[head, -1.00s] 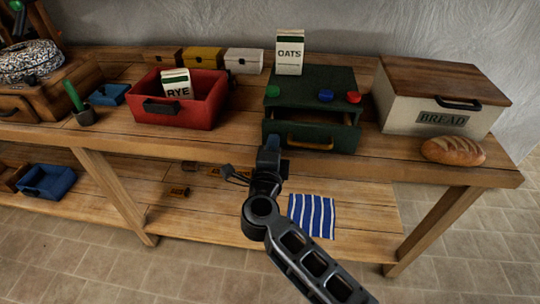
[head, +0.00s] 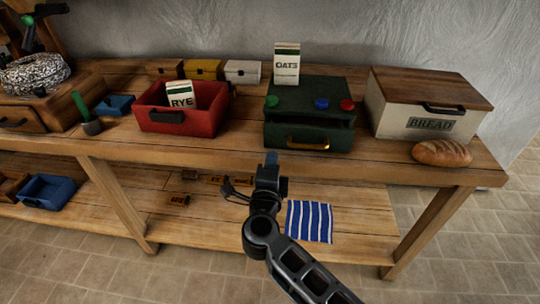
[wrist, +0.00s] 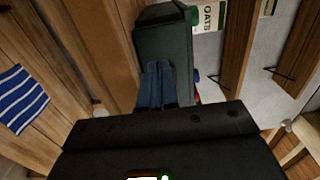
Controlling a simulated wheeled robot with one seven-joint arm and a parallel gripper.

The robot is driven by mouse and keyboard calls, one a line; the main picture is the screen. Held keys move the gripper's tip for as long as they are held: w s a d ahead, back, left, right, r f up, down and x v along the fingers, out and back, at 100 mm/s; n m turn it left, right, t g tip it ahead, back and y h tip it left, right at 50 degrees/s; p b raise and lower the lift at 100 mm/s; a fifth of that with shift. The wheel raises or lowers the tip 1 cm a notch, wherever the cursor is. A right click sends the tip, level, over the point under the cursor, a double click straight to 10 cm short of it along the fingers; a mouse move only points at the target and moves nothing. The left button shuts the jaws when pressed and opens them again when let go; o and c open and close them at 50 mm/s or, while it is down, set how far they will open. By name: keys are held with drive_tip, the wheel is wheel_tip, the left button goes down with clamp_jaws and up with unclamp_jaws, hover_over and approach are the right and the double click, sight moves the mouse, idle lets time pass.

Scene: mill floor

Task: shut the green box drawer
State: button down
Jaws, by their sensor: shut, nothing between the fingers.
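The green box (head: 310,88) stands on the bench top at centre right. In the wrist view the fingertips (wrist: 158,66) overlap the green box (wrist: 165,42); contact cannot be told there.
An OATS packet (head: 286,63) and several coloured knobs are on top of the green box. A red box (head: 205,120) holding a RYE packet is to its left. A bread box (head: 385,110) and a loaf (head: 441,153) are to its right. A striped cloth (head: 309,222) lies on the lower shelf.

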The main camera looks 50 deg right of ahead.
drive_tip(key=v, duration=0.9)
drive_tip(key=w+d+r+n+t+y, duration=0.35)
drive_tip(key=r+n+t+y, duration=0.2)
drive_tip(key=r+n, duration=0.5)
drive_tip(key=w+d+r+n+t+y, duration=0.2)
drive_tip(key=w+r+n+t+y, duration=0.35)
drive_tip(key=n, duration=0.85)
drive_tip(key=s+d+f+n+g, duration=0.25)
drive_tip(key=s+d+g, duration=0.2)
drive_tip(key=s, duration=0.25)
drive_tip(key=s+d+f+n+g+y, duration=0.1)
drive_tip(key=s+d+f+n+g, duration=0.1)
drive_tip(key=s+d+n+g, duration=0.45)
drive_tip(key=s+d+f+n+g, duration=0.15)
drive_tip(key=s+g, duration=0.25)
drive_tip(key=s, duration=0.4)
approach(332, 150)
wheel_tip(332, 150, down, 3)
drive_tip(key=a, duration=0.2)
drive_tip(key=shift+w+d+f, duration=0.25)
drive_tip(key=shift+w+d, duration=0.7)
drive_tip(key=shift+d, duration=0.2)
drive_tip(key=shift+w+d+f+p, duration=0.1)
drive_tip(key=shift+w+d+p, duration=0.2)
drive_tip(key=shift+d, duration=0.05)
